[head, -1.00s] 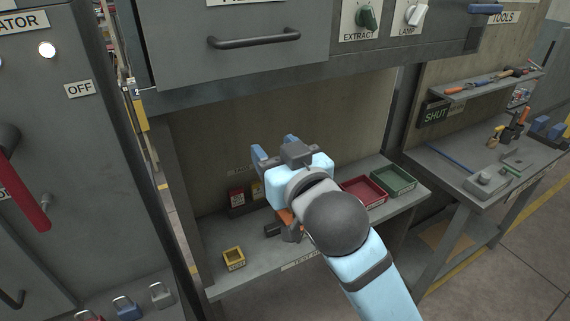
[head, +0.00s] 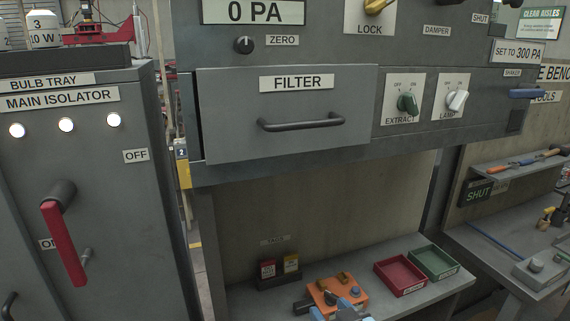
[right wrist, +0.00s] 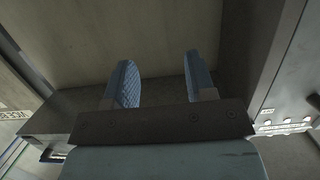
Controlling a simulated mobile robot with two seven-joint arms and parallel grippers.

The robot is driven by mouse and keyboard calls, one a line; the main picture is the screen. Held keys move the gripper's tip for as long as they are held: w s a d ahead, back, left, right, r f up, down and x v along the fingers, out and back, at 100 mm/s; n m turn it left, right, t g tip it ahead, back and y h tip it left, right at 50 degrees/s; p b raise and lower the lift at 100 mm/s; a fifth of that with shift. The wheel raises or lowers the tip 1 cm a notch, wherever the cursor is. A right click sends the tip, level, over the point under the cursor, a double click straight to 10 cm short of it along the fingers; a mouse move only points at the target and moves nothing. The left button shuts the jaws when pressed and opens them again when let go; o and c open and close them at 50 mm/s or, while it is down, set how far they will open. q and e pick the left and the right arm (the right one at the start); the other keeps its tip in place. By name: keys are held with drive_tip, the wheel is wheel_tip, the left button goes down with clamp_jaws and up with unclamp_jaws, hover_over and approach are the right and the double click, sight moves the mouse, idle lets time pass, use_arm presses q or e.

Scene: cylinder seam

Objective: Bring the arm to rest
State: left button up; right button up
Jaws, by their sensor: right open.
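My right gripper (head: 334,312) shows only in part at the bottom edge of the head view, in front of the bench shelf (head: 420,297) under the grey cabinet. The rest of the right arm is below the head view. My left gripper is in neither view.
A red tray (head: 400,275) and a green tray (head: 434,263) stand on the shelf to the right. A tag holder (head: 279,272) is at the back. Above hangs the FILTER drawer (head: 290,111) with its handle. The isolator cabinet (head: 95,190) with a red lever (head: 63,243) is at left.

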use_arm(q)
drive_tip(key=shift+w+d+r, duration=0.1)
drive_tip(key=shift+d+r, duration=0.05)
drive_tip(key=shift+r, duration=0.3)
use_arm(e)
drive_tip(key=s+d+f+g, duration=0.1)
drive_tip(key=s+d+f, duration=0.2)
drive_tip(key=s+f, duration=0.3)
drive_tip(key=s+d+f+g+h, duration=0.1)
drive_tip(key=s+d+f, duration=0.3)
drive_tip(key=f, duration=0.8)
drive_tip(key=s+d+f+g, duration=0.1)
drive_tip(key=s+d+f, duration=0.2)
drive_tip(key=s+f, duration=0.5)
drive_tip(key=shift+s+d+f+m+g+h, duration=0.15)
drive_tip(key=shift+s+f+m+g+h, duration=0.15)
drive_tip(key=shift+f, duration=0.35)
idle(1.7)
